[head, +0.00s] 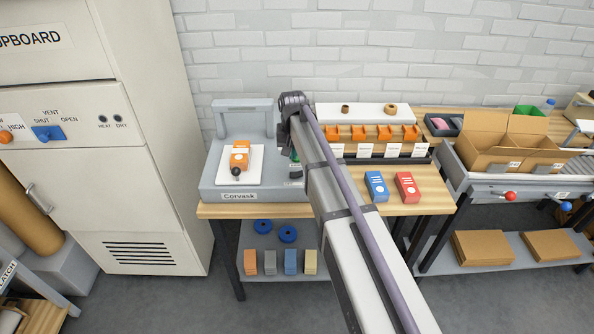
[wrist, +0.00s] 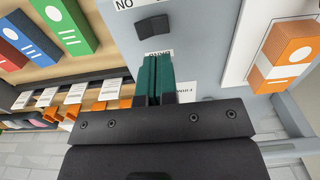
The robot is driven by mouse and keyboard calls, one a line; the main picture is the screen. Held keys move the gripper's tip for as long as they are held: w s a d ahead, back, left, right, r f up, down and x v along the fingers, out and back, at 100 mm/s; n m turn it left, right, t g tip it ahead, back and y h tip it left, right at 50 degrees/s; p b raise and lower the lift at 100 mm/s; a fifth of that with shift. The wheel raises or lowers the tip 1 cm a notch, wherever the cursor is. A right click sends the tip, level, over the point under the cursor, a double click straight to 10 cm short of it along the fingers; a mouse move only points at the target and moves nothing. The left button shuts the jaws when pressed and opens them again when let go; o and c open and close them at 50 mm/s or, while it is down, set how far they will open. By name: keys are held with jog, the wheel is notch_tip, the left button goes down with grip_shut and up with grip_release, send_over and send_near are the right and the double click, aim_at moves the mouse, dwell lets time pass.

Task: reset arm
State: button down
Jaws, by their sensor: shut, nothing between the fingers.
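My arm reaches up the middle of the head view toward the bench. My gripper (head: 294,157) shows only as a bit of green beside the arm, at the right side of the grey Corvask machine (head: 212,176). In the wrist view its green fingers (wrist: 154,76) are together and empty, over the machine's grey top near small labels. An orange box (head: 240,158) sits on the machine's white plate (head: 256,177); the box (wrist: 284,58) is at the right in the wrist view, apart from the fingers.
A blue box (head: 376,186) and a red box (head: 407,187) lie on the wooden bench; a green box (wrist: 65,22) shows in the wrist view. Behind are orange holders (head: 359,133) with white cards. An open carton (head: 483,158) stands right, a tall cupboard (head: 150,215) left.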

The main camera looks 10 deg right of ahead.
jog(key=s+n, duration=0.2)
jog(key=s, duration=2.4)
jog(key=shift+s, duration=0.4)
